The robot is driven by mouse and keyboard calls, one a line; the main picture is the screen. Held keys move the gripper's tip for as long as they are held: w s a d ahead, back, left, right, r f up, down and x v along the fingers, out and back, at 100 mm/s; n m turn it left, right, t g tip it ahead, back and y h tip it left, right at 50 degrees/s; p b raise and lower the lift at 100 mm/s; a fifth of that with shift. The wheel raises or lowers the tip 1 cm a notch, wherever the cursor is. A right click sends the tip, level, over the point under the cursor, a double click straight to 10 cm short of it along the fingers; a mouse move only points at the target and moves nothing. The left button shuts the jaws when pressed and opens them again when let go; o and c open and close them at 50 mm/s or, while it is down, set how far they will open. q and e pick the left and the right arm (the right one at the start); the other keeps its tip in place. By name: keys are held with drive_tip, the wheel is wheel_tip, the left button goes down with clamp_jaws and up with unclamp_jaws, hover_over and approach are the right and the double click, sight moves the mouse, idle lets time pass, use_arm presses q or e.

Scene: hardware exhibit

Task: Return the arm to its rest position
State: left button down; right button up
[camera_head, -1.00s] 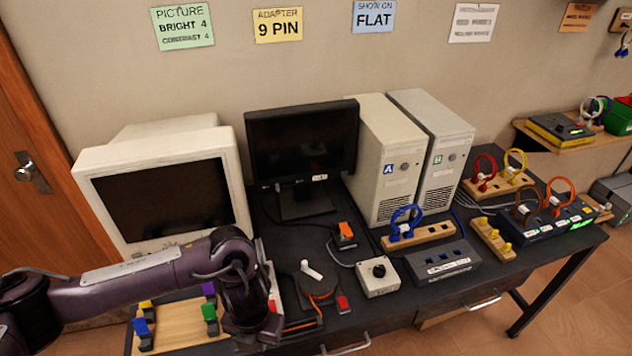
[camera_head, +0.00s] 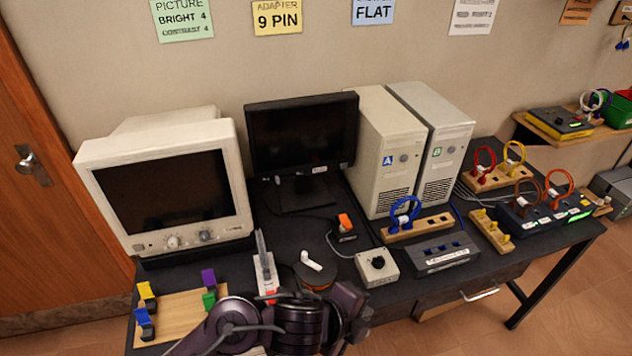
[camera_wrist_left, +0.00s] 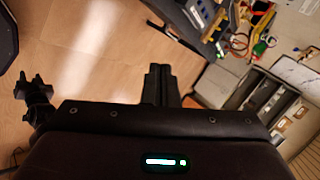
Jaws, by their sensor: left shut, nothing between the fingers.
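My left arm comes in at the bottom of the head view, its dark purple wrist links in front of the desk's near edge. My left gripper (camera_wrist_left: 160,85) shows in the left wrist view with its dark fingers together and nothing between them. Floor lies beyond the fingertips there, and the desk is at the upper right. In the head view the fingertips cannot be made out.
The desk holds a cream CRT monitor (camera_head: 171,190), a black flat screen (camera_head: 302,140), PC towers A (camera_head: 388,165) and B (camera_head: 440,160), and a wooden board with coloured plugs (camera_head: 178,312). A grey knob box (camera_head: 377,267) stands near the front edge.

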use_arm(q)
drive_tip(key=a+n+t+y, duration=0.1)
drive_tip(key=a+n+y, duration=0.3)
drive_tip(key=a+n, duration=1.05)
drive_tip(key=s+a+f+n+g+y, duration=0.2)
drive_tip(key=s+a+n, duration=0.25)
drive_tip(key=a, duration=0.25)
drive_tip(key=s+a+f+n+g+y, duration=0.1)
drive_tip(key=s+a+n, duration=0.35)
drive_tip(key=a, duration=0.25)
wheel_tip(320, 180, down, 36)
drive_tip(key=s+r+g+b, duration=0.1)
drive_tip(key=b, duration=0.3)
drive_tip(key=s+a+f+g+b, duration=0.1)
drive_tip(key=s+a+f+b, duration=0.1)
drive_tip(key=s+f, duration=1.7)
drive_tip(key=shift+a+f+g+b, duration=0.35)
drive_tip(key=shift+f+b, duration=0.25)
drive_tip(key=shift+f, duration=0.3)
drive_tip(key=shift+s, duration=0.1)
